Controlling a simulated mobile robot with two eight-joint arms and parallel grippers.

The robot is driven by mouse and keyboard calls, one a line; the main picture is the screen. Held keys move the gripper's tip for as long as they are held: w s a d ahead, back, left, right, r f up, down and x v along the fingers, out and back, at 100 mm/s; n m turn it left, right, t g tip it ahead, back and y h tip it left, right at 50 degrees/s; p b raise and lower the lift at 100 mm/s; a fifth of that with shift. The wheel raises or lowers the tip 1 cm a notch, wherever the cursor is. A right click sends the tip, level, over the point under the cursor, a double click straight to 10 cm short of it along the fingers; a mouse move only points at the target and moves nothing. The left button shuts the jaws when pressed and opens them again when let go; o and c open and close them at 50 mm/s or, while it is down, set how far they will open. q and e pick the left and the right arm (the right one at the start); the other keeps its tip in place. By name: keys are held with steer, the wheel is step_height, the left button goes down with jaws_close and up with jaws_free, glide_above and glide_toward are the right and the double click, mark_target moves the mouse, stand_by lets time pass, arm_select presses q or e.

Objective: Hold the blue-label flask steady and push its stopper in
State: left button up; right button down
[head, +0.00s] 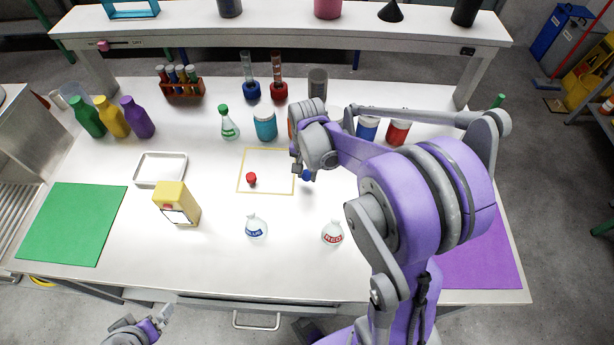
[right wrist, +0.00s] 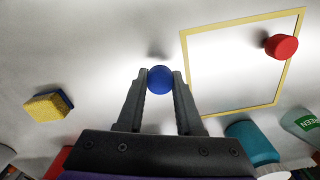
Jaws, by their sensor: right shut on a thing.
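The blue-label flask (head: 256,227) stands upright on the white table, its neck open at the top. My right gripper (head: 302,173) is shut on a blue stopper (head: 306,175), over the table just right of the yellow-outlined square. The stopper sits between the fingertips in the right wrist view (right wrist: 160,79). It is apart from the flask, up and to the right of it in the head view. My left gripper (head: 160,318) is at the bottom left, in front of the table and away from the flask; its finger opening is unclear.
A red-label flask (head: 332,232) stands right of the blue-label one. A red stopper (head: 251,179) lies inside the yellow-outlined square (head: 282,153). A yellow carton (head: 178,204) and metal tray (head: 160,169) are on the left.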

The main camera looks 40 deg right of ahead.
mark_target(307, 173)
step_height(307, 173, up, 8)
steer(key=shift+f, duration=0.25)
steer(key=shift+s, duration=0.1)
